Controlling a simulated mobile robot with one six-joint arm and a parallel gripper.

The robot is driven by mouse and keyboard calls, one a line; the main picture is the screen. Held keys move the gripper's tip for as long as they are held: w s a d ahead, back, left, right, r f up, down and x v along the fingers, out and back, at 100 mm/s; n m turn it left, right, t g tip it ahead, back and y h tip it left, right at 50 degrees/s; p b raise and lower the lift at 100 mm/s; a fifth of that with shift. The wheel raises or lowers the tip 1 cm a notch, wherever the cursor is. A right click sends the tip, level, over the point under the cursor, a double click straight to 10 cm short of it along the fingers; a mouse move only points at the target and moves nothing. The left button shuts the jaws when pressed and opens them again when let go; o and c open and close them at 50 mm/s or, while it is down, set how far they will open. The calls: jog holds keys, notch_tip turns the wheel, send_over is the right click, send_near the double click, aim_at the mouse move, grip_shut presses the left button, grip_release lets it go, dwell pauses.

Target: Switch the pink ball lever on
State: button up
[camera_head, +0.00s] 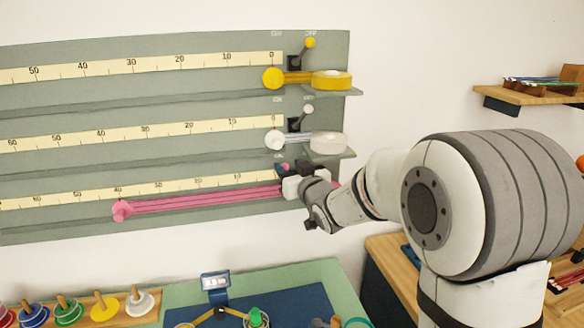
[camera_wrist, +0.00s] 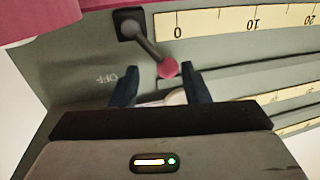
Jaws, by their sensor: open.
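In the wrist view the pink ball (camera_wrist: 168,68) tops a short grey lever (camera_wrist: 147,44) on a black bracket (camera_wrist: 129,24). The lever leans to the right there, away from the printed OFF label (camera_wrist: 107,78). My gripper (camera_wrist: 160,79) is open, with one dark blue finger on each side, and the ball shows at the gap between the fingertips, nearer the right one. Contact cannot be told. In the head view my gripper (camera_head: 284,172) is at the right end of the lowest row and hides most of the lever.
A pink ribbon (camera_head: 200,200) is stretched left along the lowest scale. Above are white (camera_head: 308,109) and yellow (camera_head: 310,43) ball levers, both leaning right to OFF, with a white roll (camera_head: 328,143) and a yellow roll (camera_head: 332,80) on ledges.

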jog(key=shift+c, duration=0.3)
grip_shut()
jog(key=shift+s+a+f+n+b, duration=0.1)
jog(key=shift+a+f+n+b, duration=0.1)
jog(key=shift+n+b, duration=0.7)
jog(key=shift+s+a+f+n+b, duration=0.1)
jog(key=shift+a+f+n+b, duration=0.15)
jog(key=shift+b, duration=1.15)
jog(key=shift+r, duration=0.1)
jog(key=shift+o, duration=0.3)
grip_release()
jog(key=shift+r, duration=0.1)
jog(key=b+v, duration=0.1)
jog(key=v, duration=0.6)
jog(key=shift+s+d, duration=0.2)
jog(key=shift+s, duration=0.1)
